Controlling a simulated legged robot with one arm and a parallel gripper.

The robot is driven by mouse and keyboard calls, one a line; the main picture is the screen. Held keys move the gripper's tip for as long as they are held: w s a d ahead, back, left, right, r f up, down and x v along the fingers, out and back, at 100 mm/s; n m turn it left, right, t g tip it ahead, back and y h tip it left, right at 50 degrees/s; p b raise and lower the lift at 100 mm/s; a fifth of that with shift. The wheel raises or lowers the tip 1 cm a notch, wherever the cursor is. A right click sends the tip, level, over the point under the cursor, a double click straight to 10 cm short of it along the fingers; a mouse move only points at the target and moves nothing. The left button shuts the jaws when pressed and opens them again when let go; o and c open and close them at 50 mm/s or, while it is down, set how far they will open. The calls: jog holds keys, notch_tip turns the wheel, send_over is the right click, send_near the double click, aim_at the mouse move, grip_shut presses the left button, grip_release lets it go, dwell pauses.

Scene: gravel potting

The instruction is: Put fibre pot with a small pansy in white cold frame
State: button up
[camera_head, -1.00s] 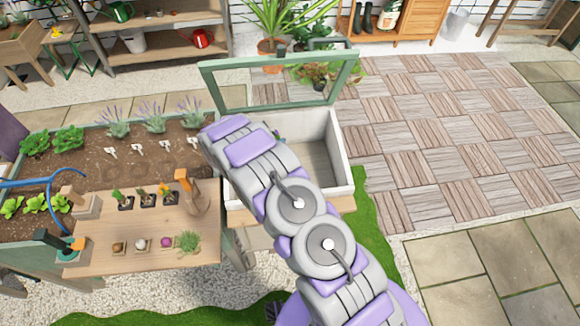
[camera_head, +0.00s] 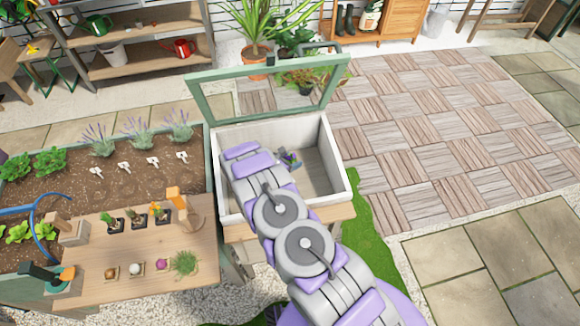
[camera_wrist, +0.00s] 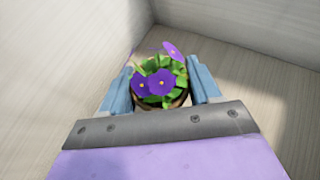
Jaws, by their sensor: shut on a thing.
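The fibre pot with a small pansy (camera_wrist: 160,86) has purple flowers and green leaves. It sits between the two blue-grey fingers of my gripper (camera_wrist: 160,92) in the wrist view, and the gripper is shut on it. In the head view the pansy (camera_head: 291,158) shows inside the white cold frame (camera_head: 338,172), beyond the end of my arm. The cold frame has its green-framed glass lid raised at the back. Pale inner walls surround the gripper in the wrist view. Whether the pot touches the floor cannot be told.
A wooden bench (camera_head: 110,250) with small pots, bulbs and tools stands left of the cold frame. A planted soil bed (camera_head: 90,185) lies behind it. The cold frame's floor (camera_head: 318,185) looks clear on the right.

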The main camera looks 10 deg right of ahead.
notch_tip(320, 180, down, 3)
jog(key=shift+d+f+b, duration=0.15)
jog(key=shift+b, duration=0.2)
jog(key=o, duration=1.1)
jog(key=shift+s, duration=0.1)
